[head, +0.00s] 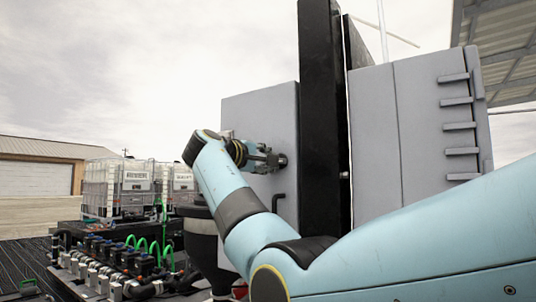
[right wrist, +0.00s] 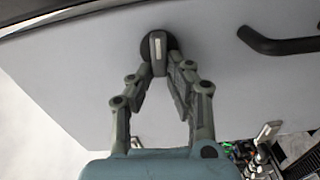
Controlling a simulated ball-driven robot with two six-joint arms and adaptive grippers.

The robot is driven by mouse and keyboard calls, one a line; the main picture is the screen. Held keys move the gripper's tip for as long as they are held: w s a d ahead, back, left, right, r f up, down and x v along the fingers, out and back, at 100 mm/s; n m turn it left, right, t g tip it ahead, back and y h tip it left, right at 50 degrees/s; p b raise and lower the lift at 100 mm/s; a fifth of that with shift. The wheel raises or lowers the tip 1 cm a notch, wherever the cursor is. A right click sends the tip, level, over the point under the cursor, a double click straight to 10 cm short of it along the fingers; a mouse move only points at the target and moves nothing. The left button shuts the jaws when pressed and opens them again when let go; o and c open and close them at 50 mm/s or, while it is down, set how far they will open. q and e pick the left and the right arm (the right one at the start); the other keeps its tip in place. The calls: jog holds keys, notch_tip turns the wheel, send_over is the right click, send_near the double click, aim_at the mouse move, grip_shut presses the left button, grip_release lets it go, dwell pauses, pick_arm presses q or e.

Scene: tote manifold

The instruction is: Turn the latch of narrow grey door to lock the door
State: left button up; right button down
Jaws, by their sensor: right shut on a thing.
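The narrow grey door (head: 262,115) stands in the middle of the head view, left of a black upright post. It fills most of the right wrist view as a flat grey panel (right wrist: 70,80). The latch (right wrist: 158,48) is a small light tab on a dark round base. In the head view, the latch's dark end (head: 283,160) shows just past the fingers. My right gripper (head: 270,160) is at the door face; in the right wrist view its fingers (right wrist: 160,72) are closed on the latch tab. My left gripper is in neither view.
A dark bent handle (head: 277,201) is on the door below the latch; it also shows in the right wrist view (right wrist: 280,43). The black post (head: 322,110) and a wider grey cabinet (head: 415,120) stand to the right. Pipes with green hoses (head: 140,245) and caged white totes (head: 120,185) are at left.

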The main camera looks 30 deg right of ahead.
jog(key=shift+n+p, duration=0.3)
jog(key=shift+n, duration=0.4)
jog(key=shift+f, duration=0.1)
jog(key=c, duration=1.3)
grip_release()
jog(key=shift+w+a, duration=0.1)
jog(key=shift+a, duration=0.1)
jog(key=v, duration=1.1)
jog(key=shift+s+a+f, duration=0.1)
jog(key=shift+s+a, duration=0.1)
jog(key=shift+a, duration=0.15)
